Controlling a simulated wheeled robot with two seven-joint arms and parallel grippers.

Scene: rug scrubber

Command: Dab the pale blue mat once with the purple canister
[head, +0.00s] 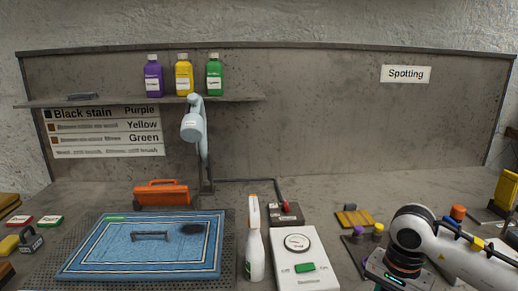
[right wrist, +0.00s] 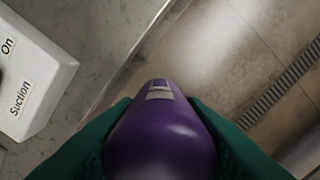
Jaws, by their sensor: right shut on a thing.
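The pale blue mat (head: 140,262) lies flat on a dark perforated tray at the left of the bench in the head view. It has white border lines, a dark round stain (head: 192,228) at its upper right and a grey handle-like bar (head: 150,236) on it. My right gripper (right wrist: 160,125) has green fingers shut around the purple canister (right wrist: 160,145), seen close up in the right wrist view. My right arm is at the lower right of the head view, well right of the mat; its fingers and the canister are not visible there. My left gripper is not in view.
A white suction box (head: 298,271) and a spray bottle (head: 254,245) stand just right of the mat. An orange caddy (head: 162,194) and a lamp-like pale blue arm (head: 196,125) are behind it. Purple, yellow and green bottles (head: 184,76) stand on the shelf.

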